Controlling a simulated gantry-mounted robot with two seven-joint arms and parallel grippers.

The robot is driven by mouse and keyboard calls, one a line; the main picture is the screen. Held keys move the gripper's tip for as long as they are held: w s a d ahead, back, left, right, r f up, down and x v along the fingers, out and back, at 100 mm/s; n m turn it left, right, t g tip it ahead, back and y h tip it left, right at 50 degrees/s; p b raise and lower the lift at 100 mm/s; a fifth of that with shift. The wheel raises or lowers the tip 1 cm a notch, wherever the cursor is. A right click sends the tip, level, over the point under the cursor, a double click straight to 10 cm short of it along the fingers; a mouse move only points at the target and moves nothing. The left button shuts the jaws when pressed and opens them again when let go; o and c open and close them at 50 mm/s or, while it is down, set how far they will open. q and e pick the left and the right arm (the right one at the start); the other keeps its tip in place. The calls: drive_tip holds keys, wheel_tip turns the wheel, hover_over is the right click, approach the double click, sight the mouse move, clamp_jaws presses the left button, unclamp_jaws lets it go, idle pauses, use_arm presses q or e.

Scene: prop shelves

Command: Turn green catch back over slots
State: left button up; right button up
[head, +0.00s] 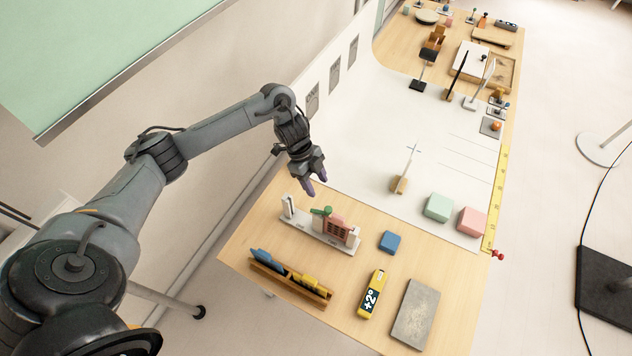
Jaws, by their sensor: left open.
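The green catch (322,211) sits on a small white stand (299,225) near the table's left edge. A reddish slotted block (337,228) stands just right of the catch on the same stand. The catch is small here, and I cannot tell exactly how it lies relative to the slots. My left gripper (316,188) has purple fingertips and is above and slightly behind the stand, apart from the catch. It is open and empty, pointing down. My right gripper is not in the view.
A wooden rack (290,281) with blue and yellow pieces lies in front of the stand. A blue block (389,242), a yellow tool (371,295) and a grey slab (415,314) lie to the right. Green (438,207) and pink (471,221) blocks stand farther back.

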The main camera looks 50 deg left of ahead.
use_arm(q)
drive_tip(key=shift+w, duration=0.2)
drive_tip(key=shift+c, duration=1.2)
drive_tip(key=w+r+t, duration=0.1)
drive_tip(key=w, duration=0.2)
drive_tip(key=w+n+t, duration=0.1)
drive_tip(key=w, duration=0.2)
drive_tip(key=w+r+t+y, duration=0.1)
drive_tip(key=w, duration=0.2)
drive_tip(key=shift+w+r+n+t, duration=0.2)
drive_tip(key=shift+r+n+t, duration=0.15)
drive_tip(key=shift+n+t, duration=0.05)
clamp_jaws()
drive_tip(key=w+a+r+n+t+y+p, duration=0.25)
drive_tip(key=w+a+r+n+y, duration=0.5)
drive_tip(key=w+a+n, duration=0.4)
drive_tip(key=n+g+h+p, duration=0.3)
drive_tip(key=n+g+h, duration=0.5)
drive_tip(key=n, duration=0.7)
hover_over(321, 210)
drive_tip(key=w, duration=0.3)
wheel_tip(321, 210, down, 19)
drive_tip(key=shift+s+a+g+y, duration=0.25)
drive_tip(key=shift+g+y, duration=0.1)
drive_tip(key=shift+g, duration=0.1)
